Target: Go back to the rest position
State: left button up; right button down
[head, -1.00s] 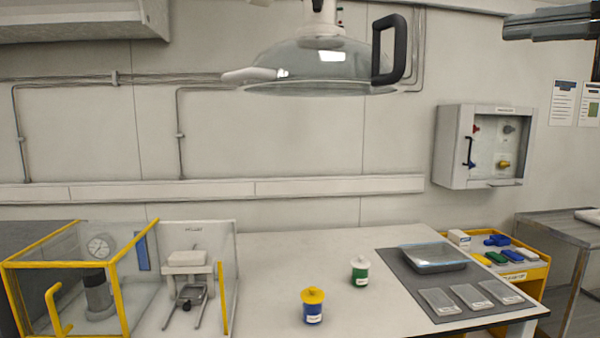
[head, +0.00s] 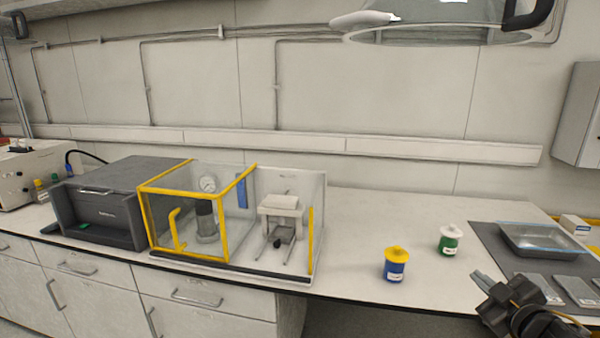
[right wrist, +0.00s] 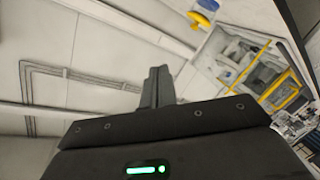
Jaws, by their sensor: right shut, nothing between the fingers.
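My right gripper (head: 482,280) is at the lower right of the head view, in front of the grey mat and right of the jars. Its fingers are together with nothing between them. In the right wrist view the closed fingers (right wrist: 158,88) point toward the wall. My left gripper is in neither view. A blue jar with a yellow lid (head: 396,265) and a green jar with a white lid (head: 449,240) stand upright on the bench, apart from my right gripper. A reactor vessel (head: 207,222) with a gauge stands inside a yellow-framed clear enclosure (head: 224,254).
A dark grey box-shaped device (head: 106,215) stands left of the enclosure. On the right, a grey mat (head: 488,236) holds a tray (head: 535,250) and flat plates. A clear hood (head: 440,35) hangs above the bench (head: 352,222). The bench between enclosure and jars is clear.

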jog(key=s+a+f+m+g+h, duration=0.1)
jog(key=s+a+f+g, duration=0.15)
jog(key=f, duration=0.45)
jog(key=s+a+f+m+g, duration=0.1)
jog(key=s+f+m, duration=0.1)
jog(key=s+f, duration=0.3)
jog(key=s+a+f+m+g+y, duration=0.1)
jog(key=s+a+f+m+g, duration=0.1)
jog(key=s+a+f+g, duration=0.6)
jog(key=s+a+f+m+g, duration=0.1)
jog(key=s+a+f, duration=0.5)
jog(key=s+f, duration=0.55)
notch_tip(320, 180, down, 23)
jog(key=s+g, duration=0.2)
jog(key=s, duration=0.1)
jog(key=s+d+f, duration=0.3)
jog(key=s+f, duration=1.3)
jog(key=shift+s+f+g, duration=0.2)
jog(key=shift+f+g, duration=0.05)
jog(key=shift+g, duration=0.1)
